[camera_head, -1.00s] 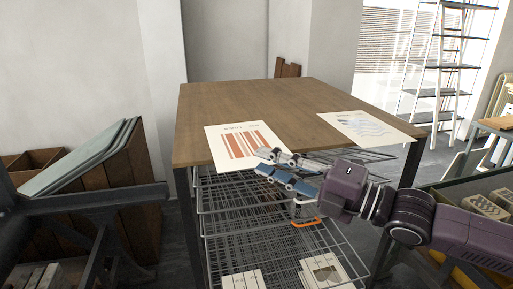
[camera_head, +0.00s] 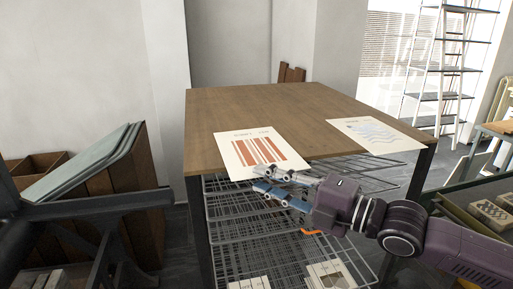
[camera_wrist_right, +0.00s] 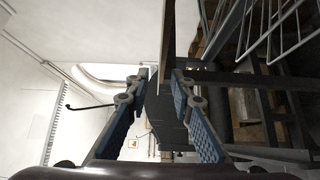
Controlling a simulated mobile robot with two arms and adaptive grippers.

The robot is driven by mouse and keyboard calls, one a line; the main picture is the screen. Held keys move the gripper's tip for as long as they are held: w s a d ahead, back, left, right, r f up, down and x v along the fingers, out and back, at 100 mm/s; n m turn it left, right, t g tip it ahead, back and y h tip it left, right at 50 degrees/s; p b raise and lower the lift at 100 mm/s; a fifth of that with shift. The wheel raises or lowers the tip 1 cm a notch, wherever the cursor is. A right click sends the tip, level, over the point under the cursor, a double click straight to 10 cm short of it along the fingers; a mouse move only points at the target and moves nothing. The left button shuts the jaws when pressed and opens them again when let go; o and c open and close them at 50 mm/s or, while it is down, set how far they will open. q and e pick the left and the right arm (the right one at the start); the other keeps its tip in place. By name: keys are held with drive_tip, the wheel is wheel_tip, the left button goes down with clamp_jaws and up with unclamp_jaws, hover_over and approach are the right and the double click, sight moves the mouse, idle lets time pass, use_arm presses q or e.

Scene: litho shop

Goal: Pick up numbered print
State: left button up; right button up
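A cream print with red-brown vertical stripes and a small line of text (camera_head: 257,152) lies at the front edge of the wooden table, its near edge slightly overhanging. A second print with pale blue waves (camera_head: 368,134) lies to its right. The numbering is too small to read on either. My right gripper (camera_head: 262,179) is at the striped print's near edge, overlapping it in the picture. In the right wrist view its fingers (camera_wrist_right: 160,74) stand apart; I cannot tell whether the print's edge is between them. My left gripper is out of view.
The wooden table (camera_head: 290,110) has a bare top behind the prints. Wire racks (camera_head: 262,225) sit under its front edge, below my right gripper. A wooden rack with boards (camera_head: 110,180) and a dark metal frame (camera_head: 95,203) stand at the left.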

sight(245, 173)
drive_tip(key=p+x, duration=0.1)
drive_tip(key=x, duration=0.1)
drive_tip(key=p+x, duration=0.1)
drive_tip(key=shift+s+a+r, duration=0.1)
drive_tip(key=shift+a+r, duration=0.15)
drive_tip(key=shift+a, duration=0.25)
drive_tip(key=shift+w+a+f+p, duration=0.2)
drive_tip(key=shift+w+a+p, duration=0.25)
drive_tip(key=shift+a, duration=0.2)
drive_tip(key=shift+s, duration=0.1)
clamp_jaws()
